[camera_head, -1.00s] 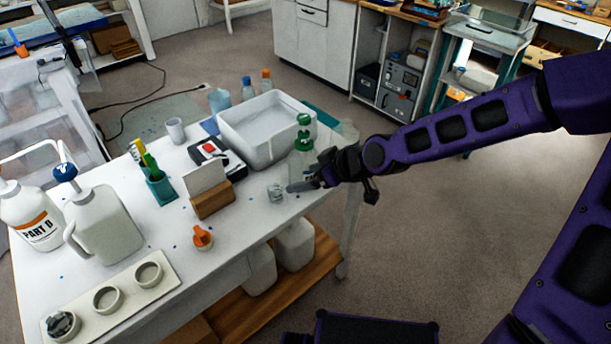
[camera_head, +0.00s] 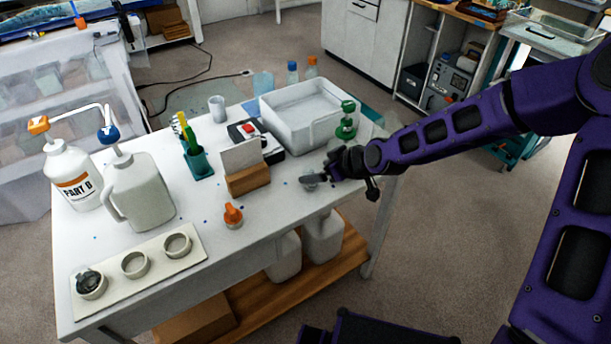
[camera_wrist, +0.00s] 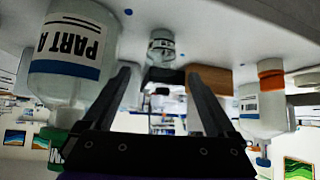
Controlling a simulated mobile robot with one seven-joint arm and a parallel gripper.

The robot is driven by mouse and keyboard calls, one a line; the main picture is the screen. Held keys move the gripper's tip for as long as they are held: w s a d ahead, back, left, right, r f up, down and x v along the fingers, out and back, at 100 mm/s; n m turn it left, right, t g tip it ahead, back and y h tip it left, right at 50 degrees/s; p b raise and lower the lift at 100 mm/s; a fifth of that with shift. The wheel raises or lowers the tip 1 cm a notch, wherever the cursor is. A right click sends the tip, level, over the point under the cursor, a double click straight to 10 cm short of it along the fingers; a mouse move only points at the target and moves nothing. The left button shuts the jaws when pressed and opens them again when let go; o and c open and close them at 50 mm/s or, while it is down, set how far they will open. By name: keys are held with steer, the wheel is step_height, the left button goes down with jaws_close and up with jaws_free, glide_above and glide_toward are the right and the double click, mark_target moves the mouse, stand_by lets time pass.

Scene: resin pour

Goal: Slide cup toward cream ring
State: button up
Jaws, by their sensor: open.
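The small clear cup (camera_wrist: 161,46) stands on the white table in the wrist view, ahead of and between the two fingers of my gripper (camera_wrist: 160,75). The fingers are apart, with nothing held between them. In the head view, my gripper (camera_head: 325,176) is low over the table's right front part, and the cup is hard to separate from its fingertips. A pale board (camera_head: 155,255) with several cream rings lies at the table's near left. The left ring (camera_head: 91,284) holds a dark cup.
An orange-topped item (camera_head: 233,216) and a wooden card holder (camera_head: 248,180) stand left of my gripper. The PART A bottle (camera_wrist: 72,55) is close beside my fingers. A white tub (camera_head: 300,115) stands behind. The PART B bottle (camera_head: 74,177) and a jug (camera_head: 140,195) stand left.

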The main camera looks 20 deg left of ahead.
mark_target(305, 173)
steer(key=x, duration=0.6)
steer(key=shift+w+a+f+b, duration=0.15)
steer(key=shift+a+f+b, duration=0.1)
steer(key=shift+f+b, duration=0.1)
steer(key=shift+c, duration=0.2)
steer(key=c, duration=1.4)
steer(key=shift+a, duration=0.15)
